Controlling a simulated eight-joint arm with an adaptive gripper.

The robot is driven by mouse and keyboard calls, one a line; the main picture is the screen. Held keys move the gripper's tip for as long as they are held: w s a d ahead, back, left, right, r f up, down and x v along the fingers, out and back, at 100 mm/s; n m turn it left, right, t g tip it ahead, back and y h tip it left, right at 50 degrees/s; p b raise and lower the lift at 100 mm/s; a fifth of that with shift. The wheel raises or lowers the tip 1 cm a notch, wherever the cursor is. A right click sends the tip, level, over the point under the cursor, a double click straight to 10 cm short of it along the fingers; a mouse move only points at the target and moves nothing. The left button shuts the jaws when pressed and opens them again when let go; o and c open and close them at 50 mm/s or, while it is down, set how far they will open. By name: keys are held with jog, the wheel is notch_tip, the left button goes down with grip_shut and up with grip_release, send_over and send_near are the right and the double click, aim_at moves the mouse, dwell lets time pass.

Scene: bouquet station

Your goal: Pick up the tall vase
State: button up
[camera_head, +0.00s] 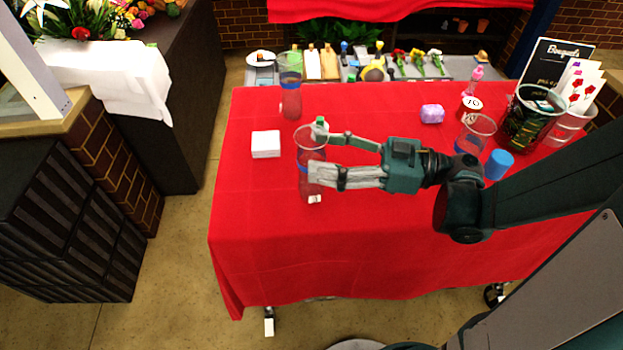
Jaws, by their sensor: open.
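A tall clear glass vase (302,178) with a blue band stands upright near the left part of the red table. My gripper (318,150) reaches in from the right with its fingers spread. One finger shows at the vase's far side and the other crosses in front of its near side, hiding part of it. I cannot tell whether either finger touches the glass. A similar clear vase with a blue band (290,88) stands at the table's back left edge. A wider clear vase (478,127) stands on the right, partly behind my arm.
A white block (265,144) sits left of the vase. A purple block (432,113), a blue cylinder (498,164), a ribbon roll (470,108) and a dark bucket (527,125) are on the right. The table's red cloth (262,235) is clear at front left.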

jog(key=shift+x, duration=1.4)
jog(key=shift+c, duration=0.6)
jog(key=c, duration=1.5)
jog(key=shift+r, duration=0.15)
jog(key=shift+c, duration=0.2)
notch_tip(320, 180, up, 10)
jog(key=p, duration=0.3)
